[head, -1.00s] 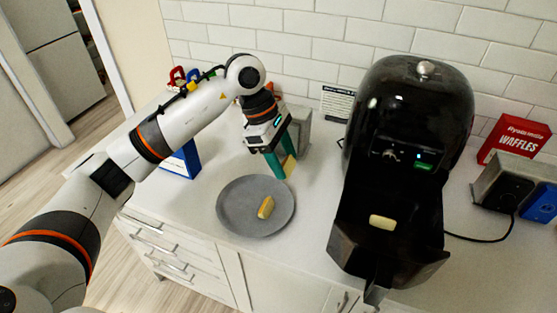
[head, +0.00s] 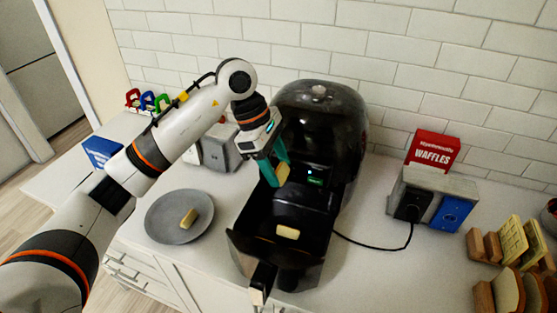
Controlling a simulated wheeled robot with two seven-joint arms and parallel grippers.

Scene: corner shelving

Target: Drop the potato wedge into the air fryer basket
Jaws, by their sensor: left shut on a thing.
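My left gripper (head: 273,172) is shut on a yellow potato wedge (head: 283,174) and holds it in the air over the back part of the open air fryer basket (head: 245,248). The black air fryer (head: 335,118) stands against the wall with its basket pulled out toward me. One pale wedge (head: 287,232) lies inside the basket. Another wedge (head: 189,218) lies on the grey plate (head: 165,228) to the left of the fryer. My right gripper is not in view.
A red waffles box (head: 433,149) stands behind a grey toaster (head: 464,189) and a blue box to the right. Bread slices in wooden racks (head: 484,298) are at the lower right. The black fryer cord crosses the counter between fryer and toaster.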

